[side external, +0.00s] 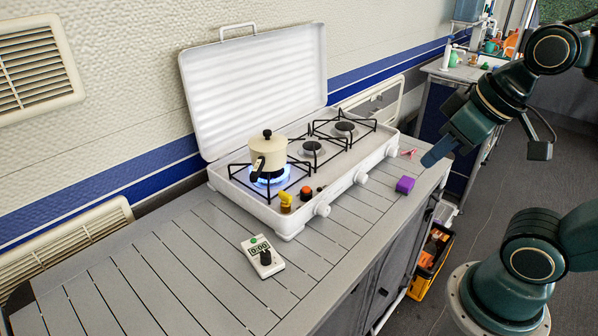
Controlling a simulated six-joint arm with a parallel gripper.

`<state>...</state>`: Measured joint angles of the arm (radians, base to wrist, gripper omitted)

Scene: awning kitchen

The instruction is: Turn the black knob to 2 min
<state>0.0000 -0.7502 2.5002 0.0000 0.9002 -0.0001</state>
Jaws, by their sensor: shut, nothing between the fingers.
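A white timer (264,257) lies on the grey slatted counter, in front of the stove's left end. Its small display appears to read 0:00, and a green button sits above the display. The black knob (266,258) stands up from the timer's lower part; its pointer direction is too small to tell. My gripper (428,160) is shut and empty. It hangs near the counter's right edge, well to the right of the timer and apart from it.
A white stove (300,208) with its lid raised holds a cream pot (268,150) over a lit blue flame. Yellow, orange and dark small items stand along the stove's front. The counter left of the timer is clear.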

